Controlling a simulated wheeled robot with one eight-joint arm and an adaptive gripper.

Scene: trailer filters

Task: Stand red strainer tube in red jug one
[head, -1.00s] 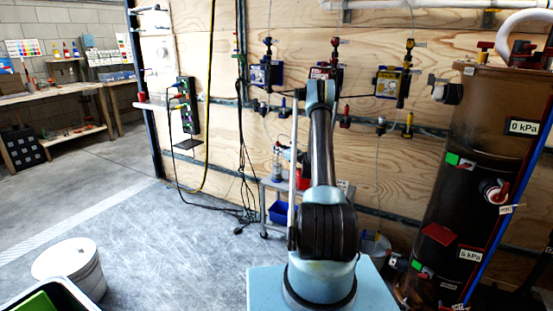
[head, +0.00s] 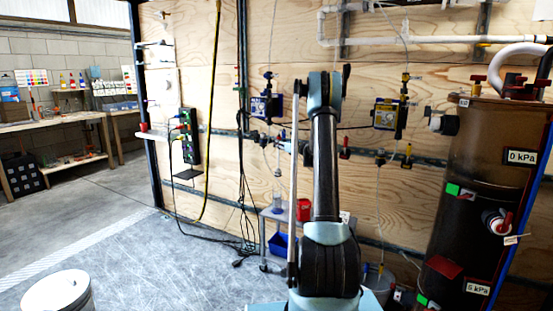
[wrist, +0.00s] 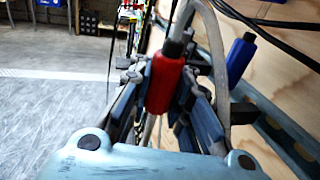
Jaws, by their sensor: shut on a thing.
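In the wrist view my gripper (wrist: 164,92) is shut on a red cylindrical piece with a dark end, which looks like the red strainer tube (wrist: 166,78). It sits between the two dark fingers and points away from my wrist. A pale flexible hose loops beside it on the right. In the head view my arm hides the gripper and the held piece. A small red container, likely red jug one (head: 304,209), stands on a low grey cart by the plywood wall, left of my arm. Its opening is too small to make out.
A clear cylinder (head: 277,201) stands on the cart, with a blue bin (head: 282,244) below. Wall pumps (head: 265,105) and cables hang behind. A large brown tank (head: 480,180) stands at right. A blue piece (wrist: 241,58) is beside the gripper.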

